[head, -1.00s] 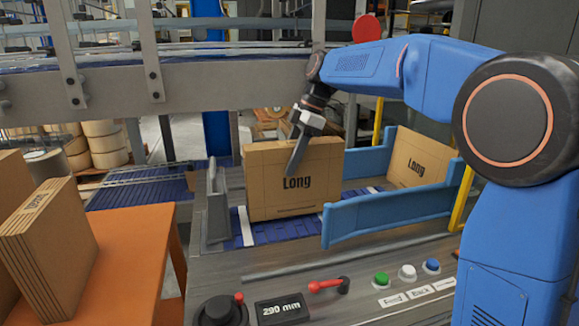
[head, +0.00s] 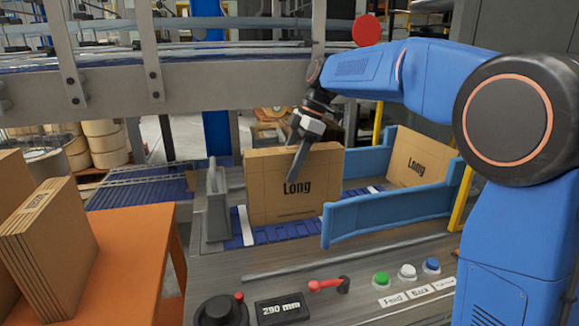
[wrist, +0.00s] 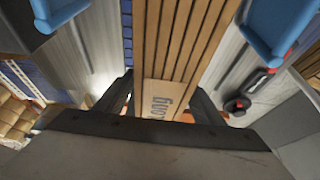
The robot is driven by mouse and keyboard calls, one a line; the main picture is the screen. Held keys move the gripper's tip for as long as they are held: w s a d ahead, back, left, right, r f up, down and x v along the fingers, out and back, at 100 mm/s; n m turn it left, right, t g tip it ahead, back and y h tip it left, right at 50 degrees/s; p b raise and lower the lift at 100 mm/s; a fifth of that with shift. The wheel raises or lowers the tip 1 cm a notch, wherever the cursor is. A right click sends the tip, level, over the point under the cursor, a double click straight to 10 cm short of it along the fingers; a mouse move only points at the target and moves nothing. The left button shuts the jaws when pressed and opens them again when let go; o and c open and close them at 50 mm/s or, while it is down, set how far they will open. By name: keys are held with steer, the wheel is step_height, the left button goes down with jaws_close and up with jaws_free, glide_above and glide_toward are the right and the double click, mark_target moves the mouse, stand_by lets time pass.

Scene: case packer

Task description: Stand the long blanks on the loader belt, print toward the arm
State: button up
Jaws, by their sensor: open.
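A stack of long blanks (head: 268,200) stands upright on the blue loader belt (head: 285,231), its "Long" print facing the head camera. My gripper (wrist: 160,100) is open, with a finger on either side of the blanks in the wrist view. In the head view one dark finger hangs in front of the printed face; the other is hidden. The wrist view shows several board edges of the stack (wrist: 180,40) between the fingers. Another "Long" blank (head: 420,160) stands farther right between the blue guides. More bundled blanks (head: 50,250) stand on the orange table (head: 135,250) at left.
A blue guide rail (head: 390,215) runs along the near side of the belt. A grey upright plate (head: 217,205) stands left of the stack. The front panel has a red lever (head: 325,285), buttons and a "290 mm" display (head: 282,308). A grey conveyor beam crosses behind.

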steer(key=v, duration=1.2)
steer(key=shift+s+f, duration=0.1)
